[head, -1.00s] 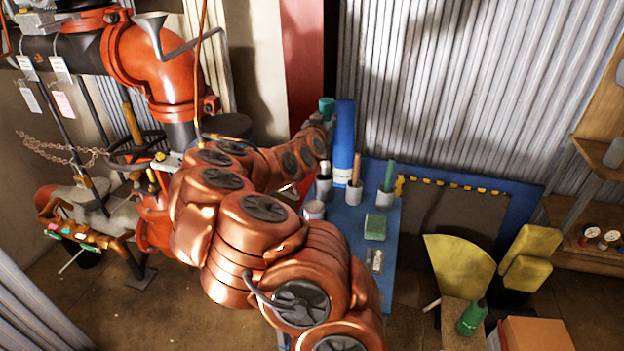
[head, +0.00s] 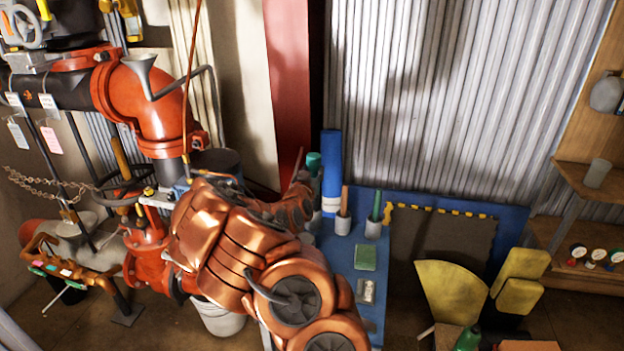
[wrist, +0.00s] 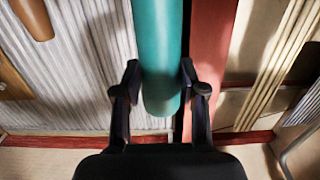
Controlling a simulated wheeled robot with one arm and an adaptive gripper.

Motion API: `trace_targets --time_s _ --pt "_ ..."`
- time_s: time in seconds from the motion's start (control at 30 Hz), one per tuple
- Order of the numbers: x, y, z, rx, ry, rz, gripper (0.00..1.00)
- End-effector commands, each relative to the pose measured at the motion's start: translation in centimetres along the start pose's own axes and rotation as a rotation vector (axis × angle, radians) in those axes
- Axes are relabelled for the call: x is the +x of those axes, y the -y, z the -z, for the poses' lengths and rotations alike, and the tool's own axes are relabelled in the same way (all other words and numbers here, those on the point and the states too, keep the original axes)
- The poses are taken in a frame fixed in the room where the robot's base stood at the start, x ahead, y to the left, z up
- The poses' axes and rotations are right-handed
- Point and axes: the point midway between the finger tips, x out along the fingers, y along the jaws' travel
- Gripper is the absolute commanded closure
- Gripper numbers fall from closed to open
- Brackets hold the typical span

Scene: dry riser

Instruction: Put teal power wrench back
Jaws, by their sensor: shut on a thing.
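The teal power wrench shows in the wrist view (wrist: 160,50) as a smooth teal cylinder between my two dark fingers. My gripper (wrist: 159,88) is shut on it. In the head view the wrench's teal top (head: 314,160) stands upright just left of the blue roll (head: 331,165), above the blue bench (head: 345,262). Its lower part is dark and partly hidden by my copper arm. I cannot tell whether its lower end rests in a holder.
Grey cups with a tan handle (head: 344,200) and a green handle (head: 376,206) stand right of the wrench. A green block (head: 365,257) lies on the bench. Red pipework (head: 150,100) stands at left, a white bucket (head: 218,317) below it. Corrugated wall (head: 440,100) is behind.

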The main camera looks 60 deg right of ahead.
Motion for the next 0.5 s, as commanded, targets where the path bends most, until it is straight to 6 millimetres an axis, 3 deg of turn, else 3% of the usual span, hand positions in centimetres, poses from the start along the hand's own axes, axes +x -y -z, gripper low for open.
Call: trace_targets --time_s 0.23,0.5 --pt "0.1 0.1 -2.0 0.0 0.001 0.002 1.0" --pt "0.1 0.1 -2.4 0.0 -0.004 0.002 1.0"
